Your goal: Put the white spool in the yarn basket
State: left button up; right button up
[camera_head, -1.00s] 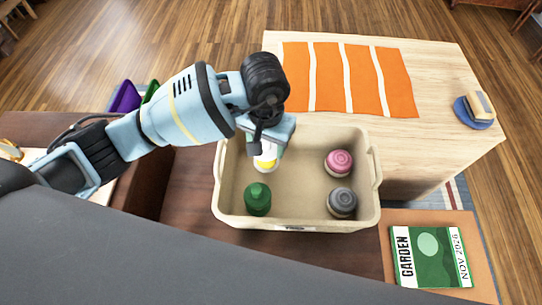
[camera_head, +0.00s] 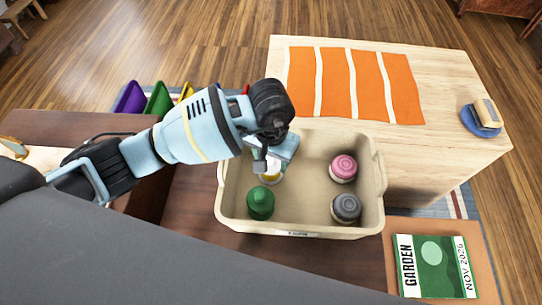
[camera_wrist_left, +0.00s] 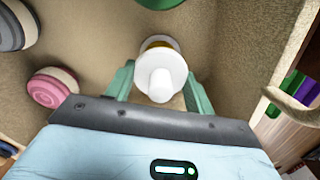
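The white spool (camera_head: 271,175), with a yellow band, is inside the beige yarn basket (camera_head: 290,228), on its left side behind the green spool (camera_head: 260,203). My left gripper (camera_head: 268,163) reaches down into the basket over it. In the left wrist view the white spool (camera_wrist_left: 161,75) sits upright between the two green fingers (camera_wrist_left: 160,82), which appear shut on it. Whether its base touches the basket floor is hidden. My right gripper is not in view.
A pink spool (camera_head: 343,168) and a grey spool (camera_head: 346,207) stand in the basket's right half. A wooden table (camera_head: 440,150) with an orange striped cloth (camera_head: 355,85) is behind. A garden magazine (camera_head: 435,265) lies at right. The basket's middle is clear.

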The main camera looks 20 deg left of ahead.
pick_arm(q)
jog(key=o, duration=0.5)
jog(key=shift+c, duration=0.2)
jog(key=shift+r, duration=0.15)
notch_tip(320, 180, up, 11)
jog(key=shift+f+p, duration=0.15)
jog(key=shift+p, duration=0.35)
jog(key=shift+r, duration=0.7)
